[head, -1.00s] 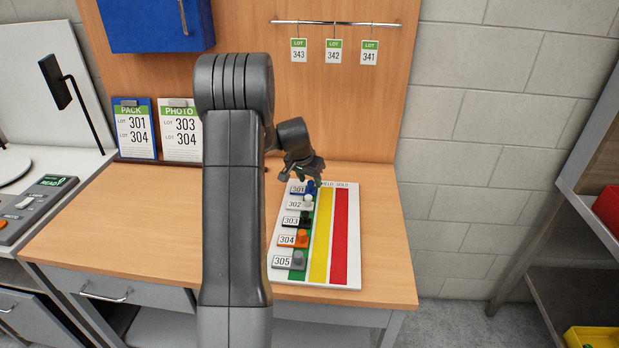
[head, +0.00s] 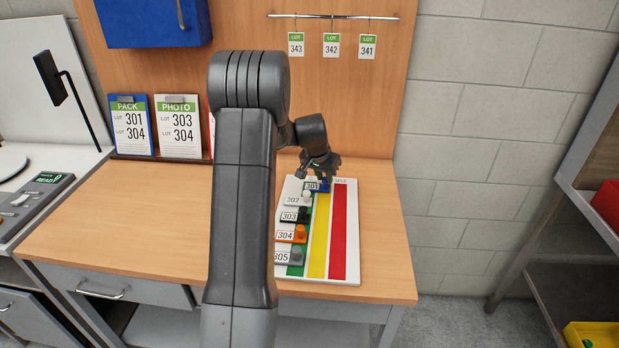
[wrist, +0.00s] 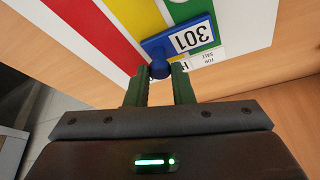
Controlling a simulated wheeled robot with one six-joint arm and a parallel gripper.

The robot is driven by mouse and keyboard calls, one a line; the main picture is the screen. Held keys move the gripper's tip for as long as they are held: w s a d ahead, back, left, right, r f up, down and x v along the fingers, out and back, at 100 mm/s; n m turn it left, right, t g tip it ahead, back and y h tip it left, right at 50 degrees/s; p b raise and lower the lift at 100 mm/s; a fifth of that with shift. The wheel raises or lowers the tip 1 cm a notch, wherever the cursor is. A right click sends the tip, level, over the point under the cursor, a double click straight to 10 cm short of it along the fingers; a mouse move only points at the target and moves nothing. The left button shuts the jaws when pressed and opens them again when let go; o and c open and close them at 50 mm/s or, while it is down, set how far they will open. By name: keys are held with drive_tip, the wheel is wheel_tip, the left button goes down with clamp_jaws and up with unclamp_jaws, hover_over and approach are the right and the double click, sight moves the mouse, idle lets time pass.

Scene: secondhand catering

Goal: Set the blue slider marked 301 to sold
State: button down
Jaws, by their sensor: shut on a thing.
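The blue slider marked 301 (head: 313,186) is at the far end of a white board (head: 349,279) with green, yellow and red stripes. Its knob is at about the yellow stripe (head: 319,240). The red stripe (head: 339,235), under the header reading SOLD, is to its right. My gripper (head: 323,174) is over the far end of the board. In the wrist view, my gripper (wrist: 160,78) is shut on the knob of the blue slider (wrist: 172,45), whose 301 label appears upside down. The gripper partly hides the knob and header.
The white 302 (head: 306,196), black 303 (head: 303,215), orange 304 (head: 299,234) and grey 305 (head: 296,254) sliders stand nearer, at the green stripe. Clipboards (head: 131,128) lean at the back left. Lot tags (head: 331,45) hang above. The wooden tabletop (head: 150,215) left of my arm is clear.

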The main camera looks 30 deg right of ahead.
drive_tip(key=s+d, duration=0.1)
drive_tip(key=d, duration=0.2)
drive_tip(key=s+d, duration=0.1)
drive_tip(key=shift+s+d, duration=0.2)
drive_tip(key=shift+s, duration=0.15)
drive_tip(key=c, duration=1.5)
unclamp_jaws()
drive_tip(key=shift+o, duration=1.2)
drive_tip(key=shift+s+d, duration=0.1)
drive_tip(key=shift+d, duration=0.1)
drive_tip(key=shift+a, duration=0.1)
drive_tip(key=shift+a+r+b, duration=0.15)
drive_tip(key=shift+r+b, duration=0.2)
drive_tip(key=shift+r, duration=0.15)
drive_tip(key=b+v, duration=0.1)
drive_tip(key=v, duration=1.1)
drive_tip(key=shift+s+a+r+b, duration=0.15)
drive_tip(key=shift+s+r+b, duration=0.05)
drive_tip(key=shift+r+b, duration=0.15)
